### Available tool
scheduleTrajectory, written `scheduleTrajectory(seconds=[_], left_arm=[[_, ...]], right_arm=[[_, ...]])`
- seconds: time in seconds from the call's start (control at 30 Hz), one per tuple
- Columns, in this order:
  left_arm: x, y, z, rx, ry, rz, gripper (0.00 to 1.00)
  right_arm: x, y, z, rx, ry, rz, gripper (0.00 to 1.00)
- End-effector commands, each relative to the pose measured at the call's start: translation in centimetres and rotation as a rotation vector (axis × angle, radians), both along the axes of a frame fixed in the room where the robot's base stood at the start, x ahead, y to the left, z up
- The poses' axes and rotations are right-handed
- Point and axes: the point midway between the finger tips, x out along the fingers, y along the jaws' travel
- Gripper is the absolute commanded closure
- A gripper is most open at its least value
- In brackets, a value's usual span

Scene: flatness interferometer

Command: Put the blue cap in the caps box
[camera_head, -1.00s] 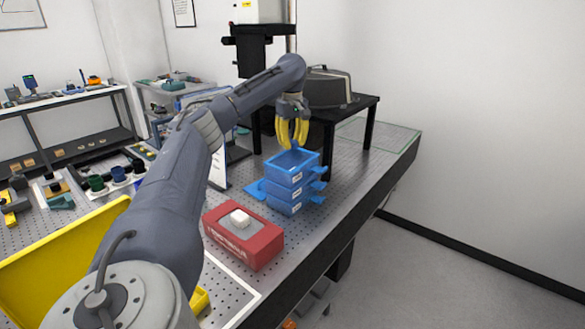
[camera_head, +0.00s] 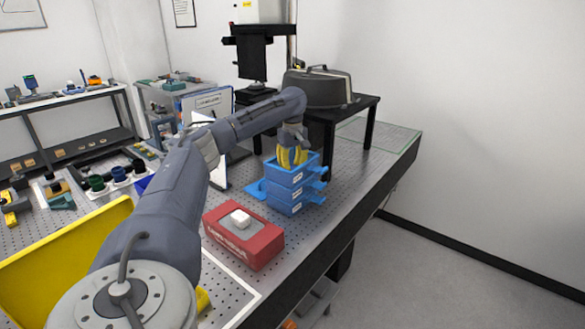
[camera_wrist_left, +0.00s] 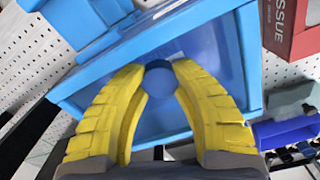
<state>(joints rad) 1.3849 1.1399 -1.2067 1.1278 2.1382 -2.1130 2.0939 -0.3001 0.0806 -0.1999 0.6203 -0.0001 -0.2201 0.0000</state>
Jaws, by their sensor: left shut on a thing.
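My left gripper (camera_head: 292,158) has its yellow fingers down inside the top blue box (camera_head: 310,168) of a stack of blue boxes. In the left wrist view the fingers (camera_wrist_left: 160,75) are shut on the round blue cap (camera_wrist_left: 158,82), held over the floor of the blue box (camera_wrist_left: 215,62). I cannot tell whether the cap touches the floor. In the head view the fingers and box wall hide the cap. White labels mark the boxes but are too small to read. My right gripper is not in view.
A red tissue box (camera_head: 243,238) stands in front of the stack. A black stand (camera_head: 352,108) with a dark case (camera_head: 318,88) is behind it. The perforated table's right edge runs close beside the stack. A yellow bin (camera_head: 60,255) is at the left.

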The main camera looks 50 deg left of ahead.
Motion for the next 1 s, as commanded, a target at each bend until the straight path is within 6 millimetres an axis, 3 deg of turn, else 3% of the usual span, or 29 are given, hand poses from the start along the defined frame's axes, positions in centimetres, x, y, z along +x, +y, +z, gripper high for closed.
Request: scheduleTrajectory(seconds=[0.33, 0.37, 0.53, 0.83, 1.0], left_arm=[[0.0, 0.0, -0.3, 0.000, 0.001, 0.000, 0.85], [0.0, 0.0, -0.3, -0.001, 0.001, 0.000, 0.72], [0.0, 0.0, -0.3, 0.000, 0.000, 0.000, 0.52], [0.0, 0.0, -0.1, 0.000, -0.001, 0.000, 0.51], [0.1, 0.0, 1.4, -0.001, -0.003, 0.000, 0.51]], right_arm=[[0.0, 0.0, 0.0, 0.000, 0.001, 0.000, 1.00], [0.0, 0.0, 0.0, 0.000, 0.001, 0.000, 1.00], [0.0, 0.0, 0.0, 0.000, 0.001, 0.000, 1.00], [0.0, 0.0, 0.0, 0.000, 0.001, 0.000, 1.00], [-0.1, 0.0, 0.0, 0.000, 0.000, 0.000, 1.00]])
